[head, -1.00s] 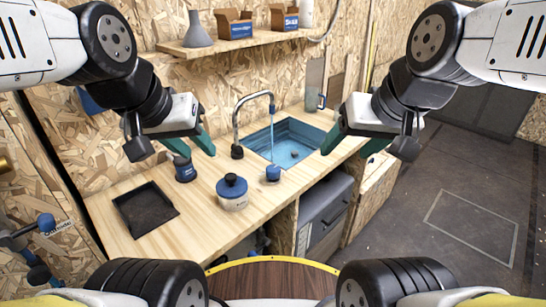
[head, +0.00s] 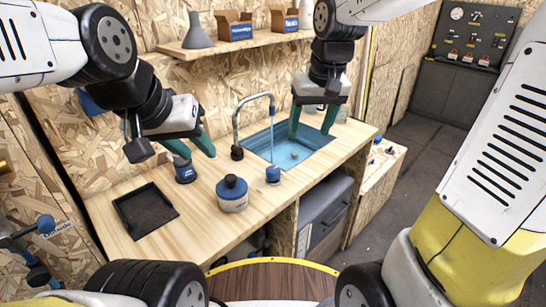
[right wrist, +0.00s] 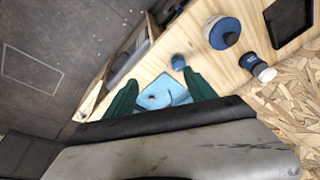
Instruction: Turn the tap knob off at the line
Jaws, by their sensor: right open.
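The small blue tap knob (head: 273,174) stands on the wooden counter at the near edge of the sink (head: 317,140). It also shows in the right wrist view (right wrist: 178,62), beyond the fingers. The line is too small to make out. My left gripper (head: 200,152) is open and empty above the counter, left of the tap.
A white jar with a blue lid (head: 232,194) stands left of the knob. A blue container (head: 184,171) is just below my left gripper. A black tray (head: 145,210) lies at the counter's left. A shelf (head: 255,42) with boxes hangs behind.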

